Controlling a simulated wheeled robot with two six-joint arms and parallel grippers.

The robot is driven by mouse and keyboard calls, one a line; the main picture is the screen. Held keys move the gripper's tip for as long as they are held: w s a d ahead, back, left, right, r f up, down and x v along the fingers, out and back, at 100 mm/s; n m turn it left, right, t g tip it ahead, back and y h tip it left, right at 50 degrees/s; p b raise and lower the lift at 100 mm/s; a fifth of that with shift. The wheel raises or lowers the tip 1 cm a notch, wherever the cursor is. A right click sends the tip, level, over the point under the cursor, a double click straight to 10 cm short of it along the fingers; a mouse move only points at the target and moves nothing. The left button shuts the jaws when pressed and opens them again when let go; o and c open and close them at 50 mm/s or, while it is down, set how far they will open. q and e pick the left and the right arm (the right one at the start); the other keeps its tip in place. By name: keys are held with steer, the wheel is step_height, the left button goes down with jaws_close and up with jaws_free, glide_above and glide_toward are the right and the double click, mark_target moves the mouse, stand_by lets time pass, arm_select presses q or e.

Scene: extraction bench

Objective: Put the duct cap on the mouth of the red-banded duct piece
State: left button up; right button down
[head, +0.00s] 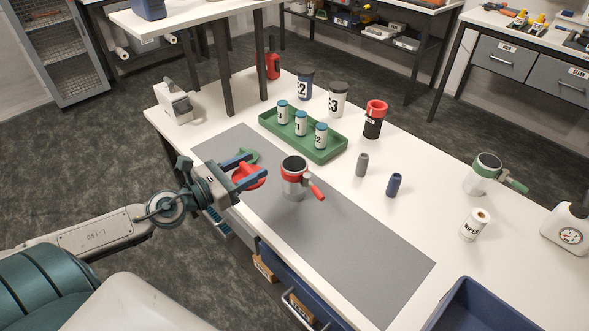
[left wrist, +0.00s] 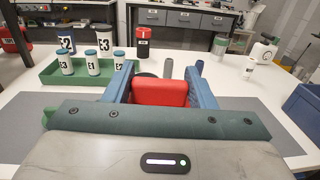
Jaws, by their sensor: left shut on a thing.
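My left gripper (head: 243,172) is shut on a red duct cap (head: 249,178), held to the left of the red-banded duct piece. The cap also shows between the blue fingers in the left wrist view (left wrist: 160,93). The red-banded duct piece (head: 293,186) stands upright on the grey mat, a pale cylinder with a red band at its top, a dark open mouth and a red side handle. The cap appears apart from the mouth. In the left wrist view the cap and fingers hide most of the duct piece. My right gripper is not in view.
A green object (head: 250,155) lies on the mat (head: 345,250) behind my gripper. A green tray (head: 334,157) with several small canisters stands behind the duct piece. A green-banded duct piece (head: 482,176) stands at right. Grey (head: 361,165) and blue (head: 394,185) cylinders stand nearer. The front mat is clear.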

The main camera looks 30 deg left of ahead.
arm_select(q)
steer(key=shift+a+r, duration=0.1)
steer(key=shift+a, duration=0.05)
steer(key=p, duration=0.1)
steer(key=w+p, duration=0.1)
steer(key=p, duration=0.1)
steer(key=shift+w+r, duration=0.25)
steer(key=shift+r, duration=0.05)
steer(key=p+x, duration=0.2)
steer(key=p, duration=0.1)
steer(key=shift+w+f, duration=0.15)
steer(key=shift+w, duration=0.1)
steer(key=w+d+f+p, duration=0.1)
steer(key=w+f, duration=0.1)
steer(key=w, duration=0.3)
steer(key=w+d+f+p, duration=0.1)
steer(key=w+d+f, duration=0.1)
steer(key=w, duration=0.4)
steer(key=shift+w+d+f+p, duration=0.25)
steer(key=shift+w+f+p, duration=0.15)
steer(key=shift+f, duration=0.3)
